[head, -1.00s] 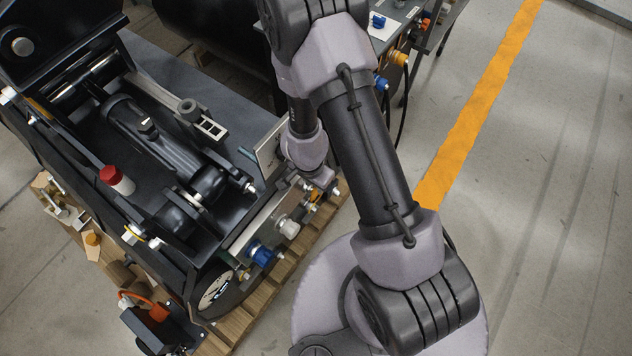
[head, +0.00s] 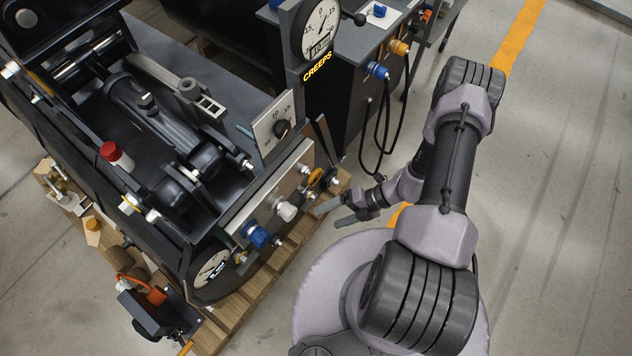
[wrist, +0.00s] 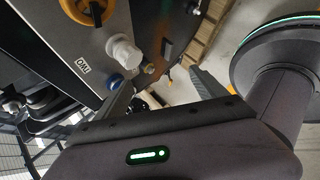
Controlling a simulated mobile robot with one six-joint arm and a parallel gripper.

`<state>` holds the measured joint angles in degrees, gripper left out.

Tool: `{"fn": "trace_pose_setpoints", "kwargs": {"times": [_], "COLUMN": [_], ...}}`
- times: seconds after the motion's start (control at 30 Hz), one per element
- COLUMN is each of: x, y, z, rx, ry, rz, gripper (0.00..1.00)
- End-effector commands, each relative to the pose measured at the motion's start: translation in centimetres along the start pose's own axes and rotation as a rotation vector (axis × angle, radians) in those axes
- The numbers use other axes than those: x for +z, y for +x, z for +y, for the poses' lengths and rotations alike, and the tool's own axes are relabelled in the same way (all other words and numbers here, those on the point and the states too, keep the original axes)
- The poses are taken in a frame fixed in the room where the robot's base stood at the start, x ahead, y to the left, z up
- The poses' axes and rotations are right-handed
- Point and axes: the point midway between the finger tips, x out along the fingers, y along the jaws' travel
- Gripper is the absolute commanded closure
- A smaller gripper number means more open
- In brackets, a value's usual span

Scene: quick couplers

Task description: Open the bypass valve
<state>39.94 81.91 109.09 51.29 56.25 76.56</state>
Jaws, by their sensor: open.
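A pale metal panel (head: 267,190) stands at the front of the black machine. It carries a blue fitting (head: 257,234), a white fitting (head: 287,211) and an orange ring-shaped part (head: 314,177). I cannot tell which part is the bypass valve; no readable label names it. In the wrist view, the orange part (wrist: 92,8), the white fitting (wrist: 122,50) and a blue fitting (wrist: 115,82) show at upper left. My gripper (head: 332,212) is open and empty, just right of the panel and apart from it. Both fingers show in the wrist view (wrist: 158,84).
A round gauge (head: 320,30) and a bench with hanging black hoses (head: 381,120) are behind. Another gauge (head: 212,268) sits low in front. A wooden pallet (head: 235,305) lies below. Floor at right is clear.

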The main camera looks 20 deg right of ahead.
Motion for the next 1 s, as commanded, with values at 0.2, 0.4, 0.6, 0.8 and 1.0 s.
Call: {"fn": "trace_pose_setpoints", "kwargs": {"times": [0.2, 0.4, 0.6, 0.8, 1.0], "x": [2.3, 3.3, 6.3, 9.9, 12.2], "y": [-4.9, -6.7, -3.4, -0.1, 1.9], "z": [-3.8, -4.1, -0.9, 2.5, 4.7], "rx": [0.855, 1.087, 1.078, 1.077, 1.079], "ry": [1.240, 1.467, 1.465, 1.462, 1.461], "rz": [-0.074, 0.010, 0.013, 0.009, 0.006], "gripper": [0.19, 0.19, 0.19, 0.19, 0.19]}}
